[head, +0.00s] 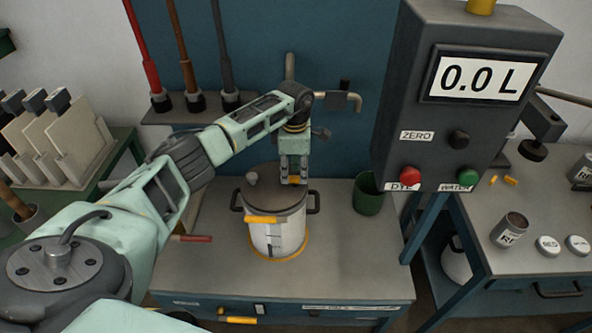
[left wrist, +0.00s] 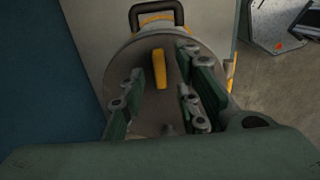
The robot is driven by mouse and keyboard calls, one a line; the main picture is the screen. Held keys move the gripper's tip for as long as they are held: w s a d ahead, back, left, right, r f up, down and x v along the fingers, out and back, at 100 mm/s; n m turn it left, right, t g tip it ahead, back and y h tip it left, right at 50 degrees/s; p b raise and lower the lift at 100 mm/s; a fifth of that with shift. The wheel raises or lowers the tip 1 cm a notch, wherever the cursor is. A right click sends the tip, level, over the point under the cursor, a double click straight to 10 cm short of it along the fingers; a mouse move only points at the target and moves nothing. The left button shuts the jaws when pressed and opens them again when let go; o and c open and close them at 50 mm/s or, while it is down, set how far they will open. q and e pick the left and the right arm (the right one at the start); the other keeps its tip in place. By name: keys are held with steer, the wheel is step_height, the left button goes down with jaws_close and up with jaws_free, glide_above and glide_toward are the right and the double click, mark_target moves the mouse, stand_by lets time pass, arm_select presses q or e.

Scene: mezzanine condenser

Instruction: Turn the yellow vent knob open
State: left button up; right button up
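The yellow vent knob (left wrist: 159,68) is a narrow upright bar on the grey lid (left wrist: 140,55) of a white pot (head: 276,236). In the head view only a small bit of the knob (head: 296,180) shows at my left gripper's fingertips. My left gripper (head: 295,172) points down over the lid from above. In the left wrist view its two fingers (left wrist: 160,95) are open, one on each side of the knob, with gaps between. I cannot tell how far the fingertips are above the lid. My right gripper is in neither view.
The pot stands on a grey bench (head: 340,265). A pipe spout (head: 340,98) is behind the gripper. A green cup (head: 368,194) and a grey control box (head: 462,100) reading 0.0 L are to the right. A red-handled tool (head: 193,239) lies left.

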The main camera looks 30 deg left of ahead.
arm_select(q)
steer(key=shift+f, duration=0.75)
jaws_close()
